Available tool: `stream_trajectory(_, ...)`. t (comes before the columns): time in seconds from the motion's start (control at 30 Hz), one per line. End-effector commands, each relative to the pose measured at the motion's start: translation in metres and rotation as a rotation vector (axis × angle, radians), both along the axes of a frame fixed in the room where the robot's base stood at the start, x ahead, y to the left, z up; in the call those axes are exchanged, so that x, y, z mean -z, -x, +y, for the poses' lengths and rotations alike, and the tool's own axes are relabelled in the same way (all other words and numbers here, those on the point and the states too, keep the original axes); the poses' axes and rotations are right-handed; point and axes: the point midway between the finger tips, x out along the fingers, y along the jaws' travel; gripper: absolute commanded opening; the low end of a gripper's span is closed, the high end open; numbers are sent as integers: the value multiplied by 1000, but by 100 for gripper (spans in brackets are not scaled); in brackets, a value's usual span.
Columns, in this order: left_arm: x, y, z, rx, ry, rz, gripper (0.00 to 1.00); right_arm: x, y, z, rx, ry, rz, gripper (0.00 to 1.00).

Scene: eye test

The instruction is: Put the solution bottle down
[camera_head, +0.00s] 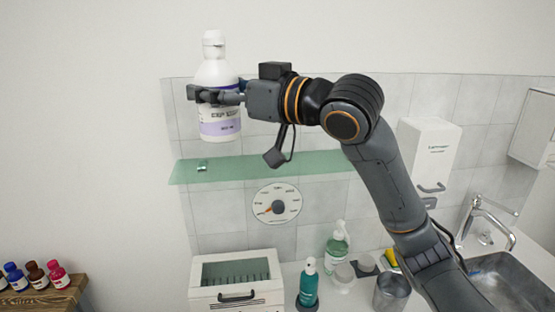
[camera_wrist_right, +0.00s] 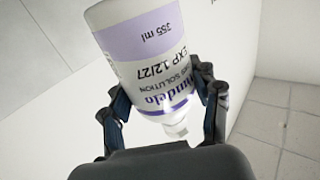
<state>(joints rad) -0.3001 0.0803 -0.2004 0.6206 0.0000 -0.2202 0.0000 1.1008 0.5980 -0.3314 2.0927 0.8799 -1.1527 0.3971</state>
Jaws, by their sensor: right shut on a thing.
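The solution bottle (camera_head: 219,120) is white with a pale purple band and a white cap, and it is upright in the head view. My right gripper (camera_head: 215,96) is shut around its middle and holds it up in front of the tiled wall. In the right wrist view the bottle (camera_wrist_right: 150,50) shows printed text, including "SOLUTION" and "355 ml", between the fingers of my right gripper (camera_wrist_right: 165,105). In the head view the bottle's base appears above a green glass shelf (camera_head: 240,168); I cannot tell the exact gap. My left gripper is not in view.
A round dial (camera_head: 277,204) is on the wall below the shelf. A white box with a window (camera_head: 236,296), a teal bottle (camera_head: 308,284), a clear pump bottle (camera_head: 337,242) and a metal cup (camera_head: 391,292) stand below. Several small bottles stand on a wooden shelf (camera_head: 45,297) at left. A sink (camera_head: 500,280) is at right.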

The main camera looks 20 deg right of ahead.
Motion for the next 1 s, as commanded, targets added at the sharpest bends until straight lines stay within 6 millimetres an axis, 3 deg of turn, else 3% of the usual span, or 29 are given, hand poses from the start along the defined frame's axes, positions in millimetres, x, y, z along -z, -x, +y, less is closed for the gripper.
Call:
stream_trajectory(0.17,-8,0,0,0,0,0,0,1,-16,-10,4,-4,6,12)
stream_trajectory(0.5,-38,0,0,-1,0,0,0,41,-86,-47,4,-4,9,12)
stream_trajectory(0.7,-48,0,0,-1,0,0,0,73,-108,-59,3,-4,3,12)
stream_trajectory(1.0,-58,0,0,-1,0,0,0,97,-124,-67,3,-4,4,12)
